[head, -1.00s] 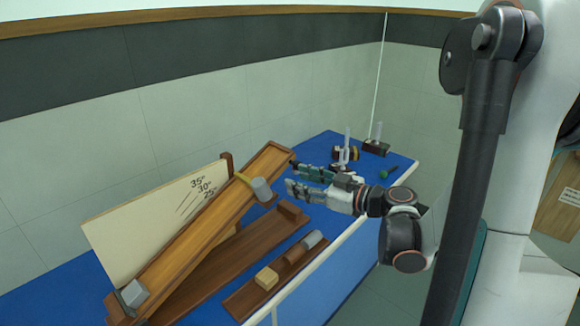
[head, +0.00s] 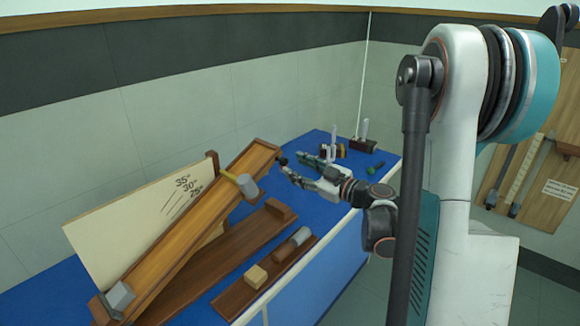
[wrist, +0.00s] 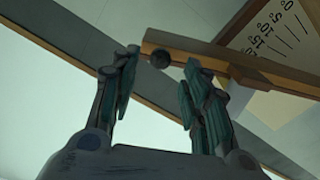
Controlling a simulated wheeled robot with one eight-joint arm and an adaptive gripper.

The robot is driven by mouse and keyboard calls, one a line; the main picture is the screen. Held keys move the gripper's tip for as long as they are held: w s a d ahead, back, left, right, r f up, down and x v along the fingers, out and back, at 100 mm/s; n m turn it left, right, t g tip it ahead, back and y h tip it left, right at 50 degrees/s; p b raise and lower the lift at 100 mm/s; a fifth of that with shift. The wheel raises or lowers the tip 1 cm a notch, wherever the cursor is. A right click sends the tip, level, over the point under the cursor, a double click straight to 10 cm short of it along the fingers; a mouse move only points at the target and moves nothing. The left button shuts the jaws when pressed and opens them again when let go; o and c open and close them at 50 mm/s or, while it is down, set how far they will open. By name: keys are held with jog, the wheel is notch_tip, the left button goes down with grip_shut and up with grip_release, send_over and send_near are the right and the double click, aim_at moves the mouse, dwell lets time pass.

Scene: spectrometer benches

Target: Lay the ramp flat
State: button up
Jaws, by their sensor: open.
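The wooden ramp (head: 205,222) is tilted, its low end at the front left and its raised end at the back right, beside an angle board (head: 135,222) marked 35°, 30° and 25°. A dark round knob (head: 283,161) sits at the raised end. My gripper (head: 301,170) is open at that end, its fingers close to the knob. In the wrist view, the knob (wrist: 160,60) lies between the spread fingertips, with the ramp end (wrist: 205,55) behind it. Whether a finger touches the knob cannot be told.
A grey block with a yellow strip (head: 247,187) is at the ramp's upper side, and a grey block (head: 120,296) is at its low end. A wooden rack (head: 232,300) holds several blocks at the front. Tuning forks (head: 363,140) stand at the back.

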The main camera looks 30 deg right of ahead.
aim_at(286, 162)
jog(key=shift+x, duration=1.8)
grip_shut()
